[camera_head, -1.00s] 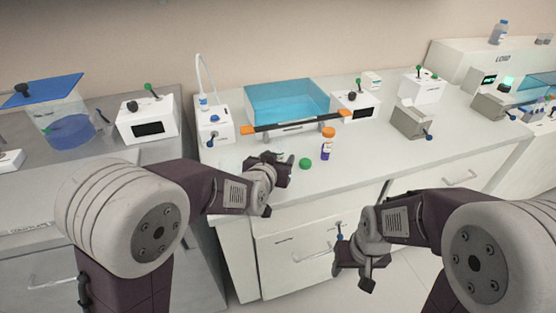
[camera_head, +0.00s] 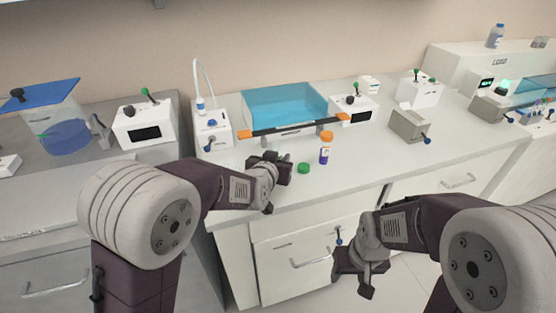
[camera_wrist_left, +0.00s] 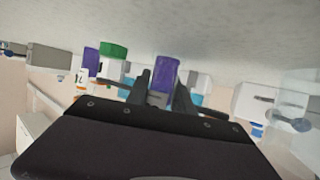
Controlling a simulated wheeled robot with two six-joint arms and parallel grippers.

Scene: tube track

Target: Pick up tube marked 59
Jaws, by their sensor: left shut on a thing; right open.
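My left gripper (camera_head: 286,168) is low over the front of the white counter. In the left wrist view its fingers are shut on a tube with a purple end (camera_wrist_left: 163,74). The rest of that tube is hidden, and no number on it can be read. A second tube (camera_head: 325,150), with an orange cap and purple lower end, stands upright to the right of the gripper. It also shows in the left wrist view (camera_wrist_left: 91,62), its mark too small to read. A green cap-like piece (camera_head: 303,168) lies between them. My right gripper (camera_head: 358,284) is open and empty, in front of the drawers.
A blue water tank (camera_head: 285,105) stands behind, with an orange-ended black bar (camera_head: 290,127) before it. White devices (camera_head: 213,132) and a grey block (camera_head: 408,125) stand around it. The counter's front right (camera_head: 385,160) is clear. A gap separates the left bench (camera_head: 60,190).

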